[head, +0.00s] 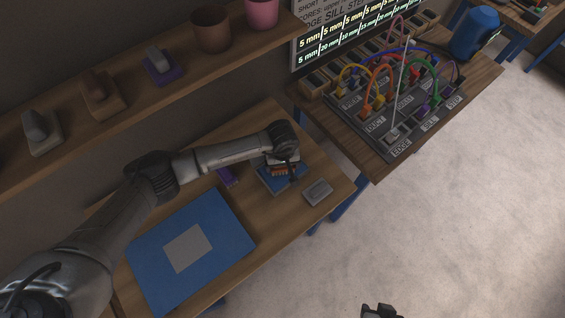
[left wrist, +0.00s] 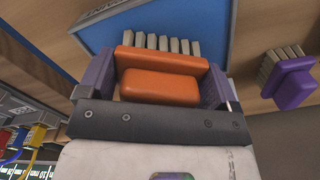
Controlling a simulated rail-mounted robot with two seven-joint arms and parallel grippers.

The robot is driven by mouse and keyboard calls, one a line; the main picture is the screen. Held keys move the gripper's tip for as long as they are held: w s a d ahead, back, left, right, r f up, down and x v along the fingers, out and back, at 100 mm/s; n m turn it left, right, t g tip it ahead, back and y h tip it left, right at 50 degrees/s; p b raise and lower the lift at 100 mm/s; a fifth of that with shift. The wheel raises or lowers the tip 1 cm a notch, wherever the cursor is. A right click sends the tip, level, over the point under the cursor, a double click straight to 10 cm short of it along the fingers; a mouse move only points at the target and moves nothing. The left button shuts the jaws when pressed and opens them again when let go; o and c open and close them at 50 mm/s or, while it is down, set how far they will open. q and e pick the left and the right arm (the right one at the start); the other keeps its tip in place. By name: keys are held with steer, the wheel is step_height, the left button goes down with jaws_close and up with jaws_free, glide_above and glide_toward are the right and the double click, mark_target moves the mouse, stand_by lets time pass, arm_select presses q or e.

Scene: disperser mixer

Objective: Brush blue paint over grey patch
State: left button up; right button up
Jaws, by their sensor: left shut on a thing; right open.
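A blue panel (head: 224,222) lies on the wooden workbench with a grey patch (head: 187,248) in its middle. My left gripper (head: 283,172) is shut on an orange brush (head: 279,167). In the left wrist view the orange brush (left wrist: 162,80) sits between the two fingers (left wrist: 160,88), with its pale bristles (left wrist: 160,43) pointing at a blue tray. That blue tray (left wrist: 100,30) has white lettering on its edge; it also shows under the gripper in the head view (head: 271,183). I cannot tell whether the bristles touch it. My right gripper (head: 381,311) is open and empty at the bottom edge.
A grey block (head: 317,191) is near the bench's right edge. A cable board (head: 395,100) stands on another table. A shelf (head: 130,85) runs above the bench.

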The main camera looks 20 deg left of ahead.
arm_select(q)
steer(key=shift+f+b, duration=0.1)
steer(key=shift+b, duration=0.2)
stand_by(1.1)
steer(key=shift+r+p, duration=1.9)
steer(key=shift+r, duration=1.7)
